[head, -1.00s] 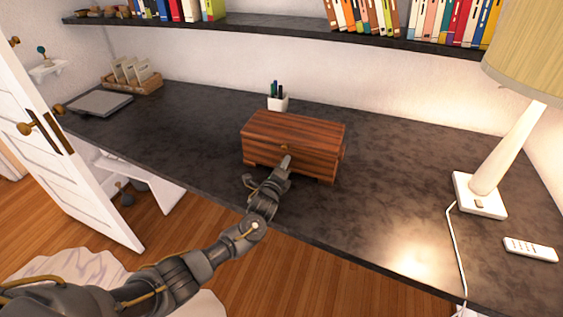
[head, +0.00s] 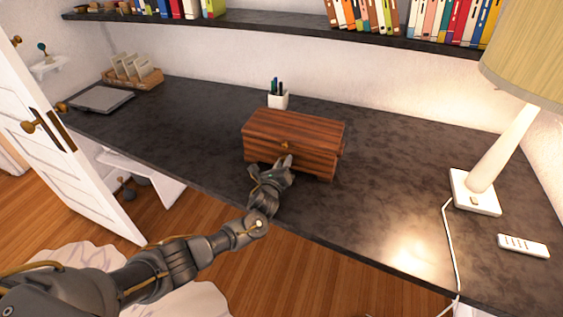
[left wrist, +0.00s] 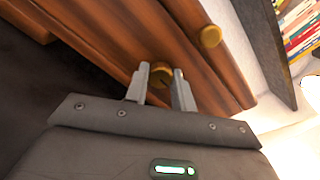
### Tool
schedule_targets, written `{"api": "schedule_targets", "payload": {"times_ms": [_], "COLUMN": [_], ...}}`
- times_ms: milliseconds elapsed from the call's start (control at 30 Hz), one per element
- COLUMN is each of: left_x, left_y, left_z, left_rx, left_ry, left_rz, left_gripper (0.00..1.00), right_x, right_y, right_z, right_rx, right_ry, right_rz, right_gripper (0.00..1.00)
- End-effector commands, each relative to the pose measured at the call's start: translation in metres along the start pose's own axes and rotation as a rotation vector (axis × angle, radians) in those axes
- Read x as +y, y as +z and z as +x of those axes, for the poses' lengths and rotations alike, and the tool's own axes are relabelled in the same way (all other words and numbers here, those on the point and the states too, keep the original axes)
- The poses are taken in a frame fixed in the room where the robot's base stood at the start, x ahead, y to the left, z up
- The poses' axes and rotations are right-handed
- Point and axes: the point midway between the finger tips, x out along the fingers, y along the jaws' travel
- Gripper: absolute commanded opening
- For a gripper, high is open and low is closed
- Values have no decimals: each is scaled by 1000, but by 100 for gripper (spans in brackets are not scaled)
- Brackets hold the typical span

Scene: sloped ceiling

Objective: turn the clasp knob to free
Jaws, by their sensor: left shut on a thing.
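A striped wooden box (head: 292,131) with its lid down stands on the dark desk. A brass knob (head: 285,146) shows on its front in the head view, just above my left gripper (head: 287,160). In the left wrist view this free knob (left wrist: 210,36) is right of and above the fingers. My left gripper (left wrist: 161,78) is shut on a second brass knob, the clasp knob (left wrist: 160,72), low on the box front. The fingers cover part of that knob, and in the head view the gripper hides it. My right gripper is not in view.
The desk (head: 400,150) is clear around the box. A white pen cup (head: 278,101) stands behind it. A lamp (head: 480,190) with its cord and a white remote (head: 522,246) are at the right. A book shelf (head: 280,24) runs above the desk.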

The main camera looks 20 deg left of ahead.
Motion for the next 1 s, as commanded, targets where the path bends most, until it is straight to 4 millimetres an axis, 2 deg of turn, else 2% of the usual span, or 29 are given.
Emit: {"api": "schedule_targets", "payload": {"times_ms": [367, 400, 567, 867, 1000], "left_x": [-2, -2, -1, 0, 1], "left_y": [-3, -3, -2, 0, 0], "left_z": [-1, -1, -1, -2, -13], "left_rx": [7, 7, 4, 1, 1], "left_ry": [-5, -5, -3, 0, 0], "left_rz": [4, 4, 3, 3, 3], "left_gripper": [2, 26, 47, 47, 47], "right_x": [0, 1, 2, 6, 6], "right_y": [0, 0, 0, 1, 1], "right_z": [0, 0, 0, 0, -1], "right_rx": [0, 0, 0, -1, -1], "right_ry": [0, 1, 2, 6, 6], "right_rz": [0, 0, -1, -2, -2], "right_gripper": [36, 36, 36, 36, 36]}}
